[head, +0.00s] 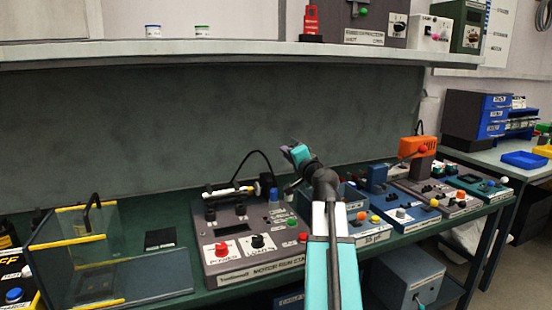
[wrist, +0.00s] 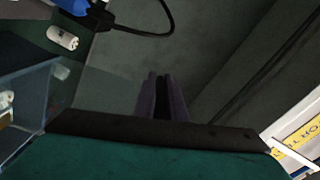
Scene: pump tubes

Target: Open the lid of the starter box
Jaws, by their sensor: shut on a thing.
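No label in view reads "starter box", so I cannot tell for sure which box it is. A grey control box (head: 262,225) with a red power button and a partly readable "MOTOR RUN" label stands on the bench left of my arm. My gripper (head: 290,148) is raised above the back of the bench, right of that box. In the wrist view its two dark fingers (wrist: 162,100) are close together. What they hold is too dark to make out.
A clear guard (head: 70,245) with yellow edges and a black handle stands at left. Control boxes, one with an orange machine (head: 417,146), line the bench to the right. A shelf (head: 240,50) hangs above. A black cable shows in the wrist view (wrist: 150,32).

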